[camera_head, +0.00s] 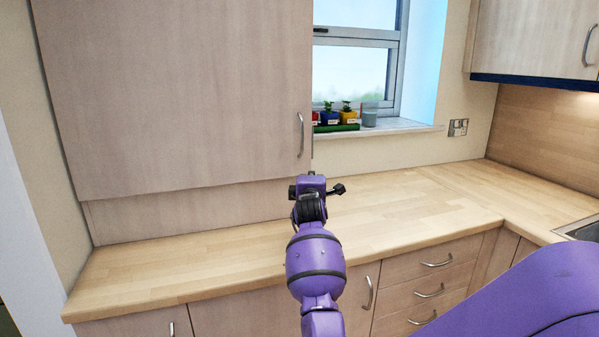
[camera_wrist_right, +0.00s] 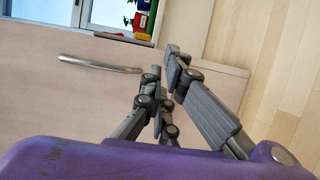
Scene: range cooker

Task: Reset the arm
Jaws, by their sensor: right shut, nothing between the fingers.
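My right arm is purple and reaches up through the middle of the head view. Its dark gripper (camera_head: 338,189) is in front of the lower right corner of a large wall cupboard (camera_head: 185,90), above the wooden worktop (camera_head: 400,215). In the right wrist view the gripper's grey fingers (camera_wrist_right: 165,67) are shut with nothing held. The cupboard door's curved handle (camera_wrist_right: 100,64) shows to their left, apart from them. My left gripper is not in view.
Small potted plants (camera_head: 347,112) stand on the windowsill (camera_head: 400,128) behind the gripper. Drawers (camera_head: 425,290) are below the worktop, and a sink edge (camera_head: 580,229) is at the right. Another wall cupboard (camera_head: 530,38) hangs upper right. The visible worktop is clear.

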